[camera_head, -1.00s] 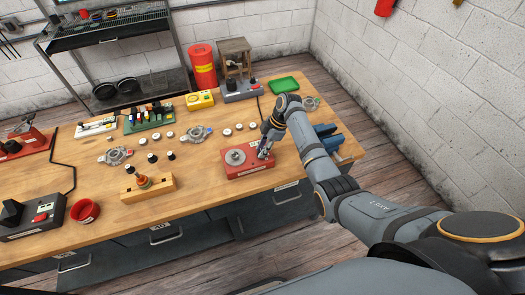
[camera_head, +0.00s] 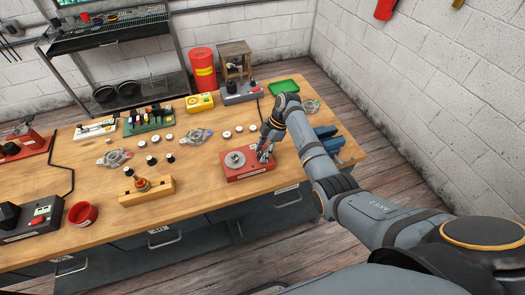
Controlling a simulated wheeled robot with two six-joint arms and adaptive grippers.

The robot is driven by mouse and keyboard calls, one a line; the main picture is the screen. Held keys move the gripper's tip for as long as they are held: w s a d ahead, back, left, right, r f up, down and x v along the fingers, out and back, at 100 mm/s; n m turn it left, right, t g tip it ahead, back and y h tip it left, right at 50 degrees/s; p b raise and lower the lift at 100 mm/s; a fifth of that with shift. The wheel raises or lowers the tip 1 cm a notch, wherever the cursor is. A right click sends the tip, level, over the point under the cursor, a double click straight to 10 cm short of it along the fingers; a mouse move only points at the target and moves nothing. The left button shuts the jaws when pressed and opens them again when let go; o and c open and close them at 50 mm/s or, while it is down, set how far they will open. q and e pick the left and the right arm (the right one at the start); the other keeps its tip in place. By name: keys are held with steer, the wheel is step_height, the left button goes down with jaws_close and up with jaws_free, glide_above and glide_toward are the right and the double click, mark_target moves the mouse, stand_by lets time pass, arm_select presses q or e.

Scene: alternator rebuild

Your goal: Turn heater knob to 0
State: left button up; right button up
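A red box with a round grey plate on top, which looks like the heater (camera_head: 248,172), sits near the front edge of the wooden bench. My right gripper (camera_head: 265,154) points down at the right end of this box, close to or touching its top. The knob is not clearly visible; the gripper covers that end of the box. The fingers are too small and dark to tell whether they are open or shut. My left gripper is not in view.
A wooden block with a part standing in it (camera_head: 147,188) is left of the heater. A red bowl (camera_head: 82,214) is further left. Flanged housings (camera_head: 195,136) and small round parts lie behind. A green tray (camera_head: 283,87) and blue object (camera_head: 328,138) are near the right arm.

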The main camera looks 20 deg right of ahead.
steer(key=shift+r, duration=0.15)
steer(key=v, duration=1.1)
steer(key=shift+d+r, duration=0.25)
steer(key=shift+r, duration=0.05)
